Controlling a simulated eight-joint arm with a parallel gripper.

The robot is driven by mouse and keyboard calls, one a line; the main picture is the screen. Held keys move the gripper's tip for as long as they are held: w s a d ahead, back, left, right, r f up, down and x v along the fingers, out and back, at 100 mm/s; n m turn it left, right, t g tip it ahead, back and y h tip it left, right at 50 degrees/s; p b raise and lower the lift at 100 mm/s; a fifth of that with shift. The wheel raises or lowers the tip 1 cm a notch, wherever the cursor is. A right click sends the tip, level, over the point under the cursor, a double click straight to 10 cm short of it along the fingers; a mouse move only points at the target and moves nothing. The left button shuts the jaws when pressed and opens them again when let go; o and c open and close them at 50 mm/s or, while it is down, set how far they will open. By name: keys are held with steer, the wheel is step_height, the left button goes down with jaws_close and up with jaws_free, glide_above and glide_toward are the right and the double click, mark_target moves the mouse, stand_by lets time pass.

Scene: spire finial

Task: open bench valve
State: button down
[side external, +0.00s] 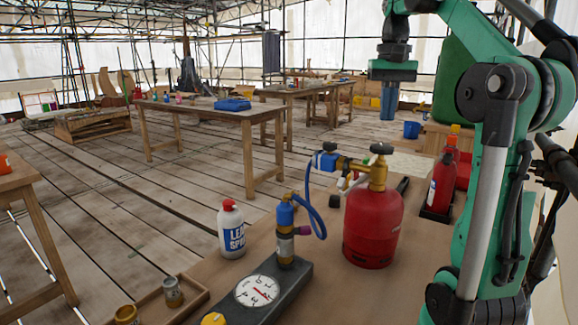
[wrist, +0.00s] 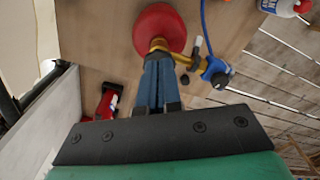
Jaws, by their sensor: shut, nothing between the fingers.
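A red gas cylinder (side external: 373,225) stands on the bench (side external: 330,285). A brass valve (side external: 378,175) with a black knob (side external: 381,148) tops it. A blue regulator (side external: 326,161) joins its left side, with a blue hose (side external: 311,205) running to a torch-like fitting (side external: 285,225). I cannot tell for certain which part is the bench valve. My gripper (side external: 389,117) is shut and empty, pointing down, above the cylinder in the side view.
A red extinguisher (side external: 440,185) stands behind right. A wooden tray (side external: 185,302) holds small pots. Air around my gripper looks clear.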

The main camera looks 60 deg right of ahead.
step_height(320, 180, down, 7)
steer(key=shift+w, duration=0.15)
stand_by(0.4)
steer(key=shift+d+r, duration=0.1)
steer(key=shift+d, duration=0.05)
stand_by(0.7)
steer(key=shift+s+d, duration=0.1)
steer(key=shift+s, duration=0.15)
steer(key=shift+s+d, duration=0.35)
steer(key=shift+s, duration=0.2)
stand_by(0.5)
step_height(320, 180, up, 6)
steer(key=shift+s+a, duration=0.2)
steer(key=shift+s, duration=0.15)
stand_by(0.5)
